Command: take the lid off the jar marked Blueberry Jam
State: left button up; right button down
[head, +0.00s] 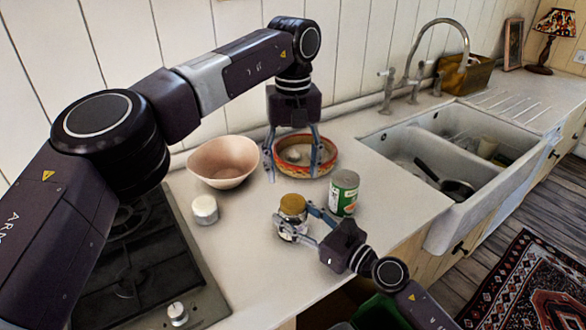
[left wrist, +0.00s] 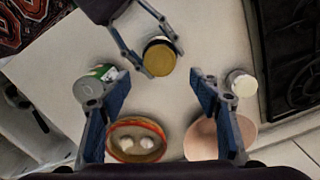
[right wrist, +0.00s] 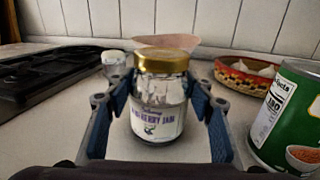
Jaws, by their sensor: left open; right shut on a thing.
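The Blueberry Jam jar (right wrist: 158,105) stands upright on the counter with its gold lid (right wrist: 160,60) on; its label reads clearly in the right wrist view. In the head view the gold lid (head: 293,204) shows above the glass. My right gripper (head: 300,222) is shut on the jar's body, one finger on each side, below the lid. My left gripper (head: 292,178) is open and empty, pointing down behind the jar, in front of the woven basket. The lid (left wrist: 159,60) also shows in the left wrist view, ahead of the open left fingers (left wrist: 160,85).
A green can (head: 344,193) stands close right of the jar. A pink bowl (head: 223,162), a red-yellow basket (head: 322,160) with white items and a small white-lidded jar (head: 205,209) stand behind and left. A stove (head: 140,262) lies left, a sink (head: 440,150) right.

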aim_at(293, 201)
pick_arm(q)
jog(key=m, duration=0.4)
pick_arm(e)
jog(key=shift+r, duration=0.1)
pick_arm(q)
jog(key=shift+f, duration=4)
